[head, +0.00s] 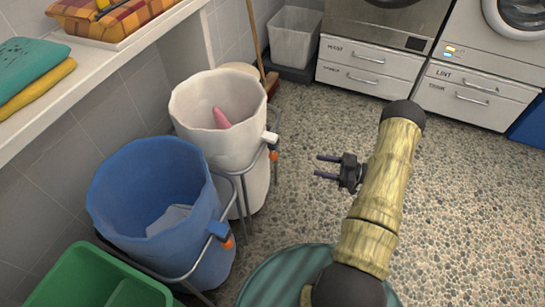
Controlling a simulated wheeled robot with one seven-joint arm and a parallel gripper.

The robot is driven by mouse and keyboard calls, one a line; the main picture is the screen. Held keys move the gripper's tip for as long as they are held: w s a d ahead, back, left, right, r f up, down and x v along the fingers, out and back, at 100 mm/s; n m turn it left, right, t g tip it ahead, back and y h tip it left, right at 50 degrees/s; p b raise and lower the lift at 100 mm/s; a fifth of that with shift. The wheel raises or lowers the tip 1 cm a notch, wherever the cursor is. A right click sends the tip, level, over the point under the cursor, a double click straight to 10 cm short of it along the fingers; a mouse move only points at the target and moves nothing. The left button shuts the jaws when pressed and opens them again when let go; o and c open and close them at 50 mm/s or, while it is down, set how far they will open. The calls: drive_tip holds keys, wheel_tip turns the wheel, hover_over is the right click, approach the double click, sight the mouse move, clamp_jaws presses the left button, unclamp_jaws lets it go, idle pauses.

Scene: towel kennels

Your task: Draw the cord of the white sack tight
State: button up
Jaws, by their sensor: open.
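The white sack (190,112) hangs open-mouthed in a grey metal stand, left of centre. A pink cloth (221,118) shows inside it. A white toggle (270,137) sticks out at the right of its rim, with a small orange piece (273,156) hanging below. The cord itself is too small to make out. My gripper (318,166) is right of the sack, its two dark fingers apart and pointing left towards the orange piece. It is open and empty, with a clear gap to the sack.
A blue sack (125,205) with a blue toggle (218,230) stands nearer, left. A green bin (80,285) is at bottom left. A shelf (100,62) holds folded towels. A broom (257,45) and grey bin (295,38) stand behind. The pebbled floor (470,190) is clear at right.

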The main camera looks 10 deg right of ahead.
sight(272, 156)
drive_tip(key=b+x, duration=0.5)
drive_tip(key=x, duration=1.1)
drive_tip(key=shift+w+a+f+b, duration=0.1)
drive_tip(key=shift+a+f+b, duration=0.1)
drive_tip(key=shift+b, duration=0.2)
drive_tip(key=shift+w+a+r, duration=0.2)
drive_tip(key=shift+w+a, duration=0.05)
drive_tip(key=shift+a, duration=0.25)
clamp_jaws()
